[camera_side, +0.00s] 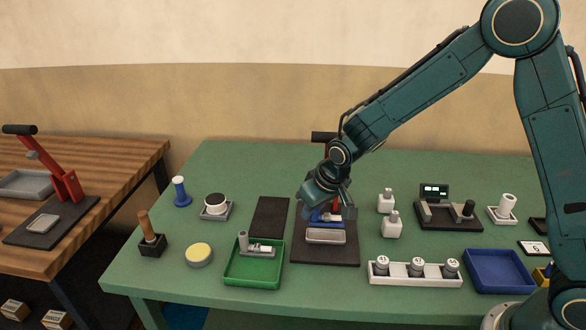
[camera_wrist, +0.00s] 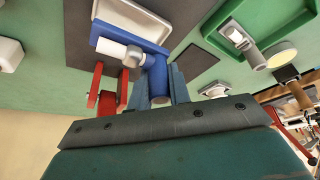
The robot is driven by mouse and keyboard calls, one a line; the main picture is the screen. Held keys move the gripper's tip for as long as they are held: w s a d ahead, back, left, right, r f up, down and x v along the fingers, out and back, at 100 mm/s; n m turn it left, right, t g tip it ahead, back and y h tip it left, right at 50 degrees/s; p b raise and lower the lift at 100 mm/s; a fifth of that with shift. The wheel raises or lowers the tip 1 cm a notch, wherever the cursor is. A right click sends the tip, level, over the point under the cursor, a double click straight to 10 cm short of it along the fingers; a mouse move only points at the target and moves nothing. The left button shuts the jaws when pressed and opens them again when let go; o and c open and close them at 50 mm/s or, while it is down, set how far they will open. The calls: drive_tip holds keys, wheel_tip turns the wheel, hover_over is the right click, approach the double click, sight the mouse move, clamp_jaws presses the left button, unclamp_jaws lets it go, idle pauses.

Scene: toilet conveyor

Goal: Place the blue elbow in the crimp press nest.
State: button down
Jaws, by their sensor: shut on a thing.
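The blue elbow (camera_wrist: 157,62) is held between the fingers of my gripper (camera_wrist: 158,86), with its white pipe end pointing left in the wrist view. In the side view the elbow (camera_side: 323,217) shows as a blue patch under my gripper (camera_side: 328,204). The pale nest (camera_side: 325,237) of the crimp press lies on a dark plate, just in front of the elbow. In the wrist view the elbow's flat part overlaps the nest (camera_wrist: 150,18); I cannot tell whether they touch. The press's red frame (camera_wrist: 108,95) stands close beside the elbow, mostly hidden behind my gripper in the side view.
A green tray (camera_side: 236,281) with a grey elbow (camera_side: 258,248) stands left of the press. A white rack (camera_side: 401,280) with several fittings and a blue tray (camera_side: 530,272) stand right. White bottles (camera_side: 391,225) stand nearby. An empty dark mat (camera_side: 270,217) lies left of the press.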

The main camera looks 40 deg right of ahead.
sight(316, 215)
drive_tip(key=shift+f, duration=2.1)
drive_tip(key=shift+f, duration=0.1)
drive_tip(key=c, duration=1.3)
unclamp_jaws()
drive_tip(key=v, duration=1.2)
